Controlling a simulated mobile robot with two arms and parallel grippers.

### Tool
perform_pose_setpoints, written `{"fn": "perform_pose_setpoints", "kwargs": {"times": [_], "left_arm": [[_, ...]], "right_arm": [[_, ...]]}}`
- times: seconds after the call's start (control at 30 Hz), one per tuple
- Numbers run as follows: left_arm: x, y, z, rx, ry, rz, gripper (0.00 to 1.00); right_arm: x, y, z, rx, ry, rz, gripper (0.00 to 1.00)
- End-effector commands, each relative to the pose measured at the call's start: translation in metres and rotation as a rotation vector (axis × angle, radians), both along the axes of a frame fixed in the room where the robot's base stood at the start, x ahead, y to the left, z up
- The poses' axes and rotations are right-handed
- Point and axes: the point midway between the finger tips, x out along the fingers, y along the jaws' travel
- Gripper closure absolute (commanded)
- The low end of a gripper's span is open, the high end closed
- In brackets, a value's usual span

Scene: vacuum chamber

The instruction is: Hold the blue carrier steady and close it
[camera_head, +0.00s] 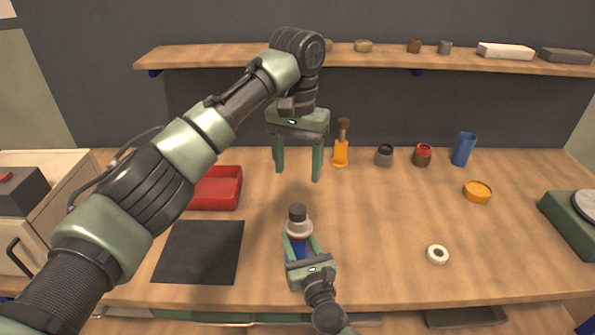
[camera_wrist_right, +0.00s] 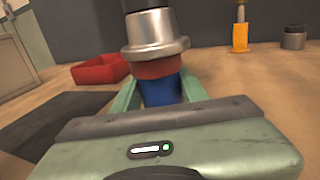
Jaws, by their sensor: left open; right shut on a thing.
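The blue carrier (camera_head: 297,250) is upright near the middle front of the table. A silver metal cap (camera_head: 298,226) with a dark knob (camera_head: 297,212) sits on top of it. In the right wrist view the blue body (camera_wrist_right: 161,91) shows below a red band (camera_wrist_right: 157,68) and the silver cap (camera_wrist_right: 155,34). My right gripper (camera_head: 299,245) is shut on the blue body from the front. Whether the carrier's base touches the table is hidden. My left gripper (camera_head: 298,175) is open and empty, fingers pointing down, above and behind the cap.
A red tray (camera_head: 217,189) and a black mat (camera_head: 198,252) lie to the left. An orange-handled tool (camera_head: 341,152), grey cup (camera_head: 384,156), red-topped jar (camera_head: 423,156), blue cup (camera_head: 463,149), orange dish (camera_head: 477,192) and white ring (camera_head: 437,254) are to the right. A shelf (camera_head: 390,61) runs behind.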

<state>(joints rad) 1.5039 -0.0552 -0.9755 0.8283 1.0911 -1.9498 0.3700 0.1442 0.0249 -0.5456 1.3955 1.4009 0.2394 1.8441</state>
Motion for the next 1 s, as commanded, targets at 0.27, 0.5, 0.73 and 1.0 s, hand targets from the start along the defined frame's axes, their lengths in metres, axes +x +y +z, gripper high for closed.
{"fn": "perform_pose_setpoints", "kwargs": {"times": [0.27, 0.5, 0.73, 1.0], "left_arm": [[0.0, 0.0, 0.0, 0.0, 0.0, 0.0, 0.37], [0.0, 0.0, 0.0, 0.0, -0.001, 0.0, 0.37], [0.0, 0.0, 0.0, 0.0, -0.001, 0.0, 0.37], [0.0, 0.0, -0.002, 0.0, -0.001, 0.0, 0.37]], "right_arm": [[0.0, 0.0, 0.0, 0.0, 0.0, 0.0, 0.32], [0.0, 0.0, 0.0, 0.0, 0.0, 0.0, 0.32], [-0.02, -0.006, -0.001, 0.002, 0.003, -0.001, 0.32], [-0.062, -0.02, -0.002, 0.0, 0.002, 0.0, 0.32]]}}
